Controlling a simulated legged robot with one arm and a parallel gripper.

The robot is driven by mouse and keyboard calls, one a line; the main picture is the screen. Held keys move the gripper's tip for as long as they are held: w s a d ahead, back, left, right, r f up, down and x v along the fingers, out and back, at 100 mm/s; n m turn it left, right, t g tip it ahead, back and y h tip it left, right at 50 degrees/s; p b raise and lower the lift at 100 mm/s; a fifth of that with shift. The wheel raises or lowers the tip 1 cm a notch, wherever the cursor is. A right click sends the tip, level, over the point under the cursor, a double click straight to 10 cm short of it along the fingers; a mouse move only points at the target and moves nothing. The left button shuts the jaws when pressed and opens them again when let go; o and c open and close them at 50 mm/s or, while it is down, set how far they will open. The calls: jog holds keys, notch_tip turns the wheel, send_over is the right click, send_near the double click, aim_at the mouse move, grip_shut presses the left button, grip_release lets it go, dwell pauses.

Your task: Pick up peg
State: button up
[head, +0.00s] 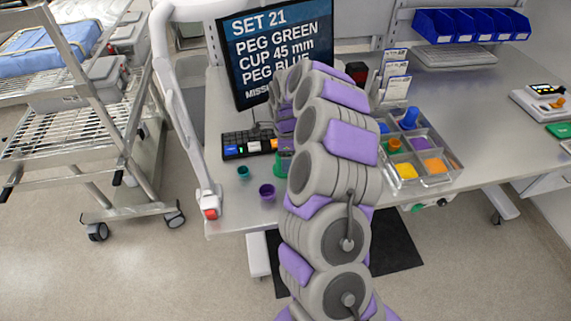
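A tray with compartments (436,181) stands on the bench right of my arm. A blue peg-like piece (409,118) stands at its back, and an orange piece (394,146) sits at its left. A green piece (284,164) shows partly at the left edge of my arm; I cannot tell whether it is a peg or whether it is held. A small teal cup (243,171) and a purple cup (267,192) stand near the bench's front left. My arm bends over the bench, and its links mostly hide my gripper (285,146); its fingers cannot be made out.
A screen (278,48) reads "SET 21, PEG GREEN, CUP 45 mm, PEG BLUE", partly covered. A dark keypad (249,143) lies before it. A white post (186,120) rises at the bench's left edge. Card holders (395,77) stand behind the tray. Open bench lies to the right.

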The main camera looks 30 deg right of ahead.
jog(key=shift+a+f, duration=0.3)
jog(key=shift+f, duration=0.45)
jog(key=shift+a+f, duration=0.25)
jog(key=shift+a, duration=0.05)
jog(key=shift+a+r, duration=0.15)
jog(key=shift+a, duration=0.3)
jog(key=shift+d, duration=0.85)
jog(key=c, duration=0.7)
jog(key=shift+a, duration=0.25)
jog(key=shift+c, duration=1.4)
jog(key=shift+a, duration=0.4)
jog(key=shift+c, duration=0.7)
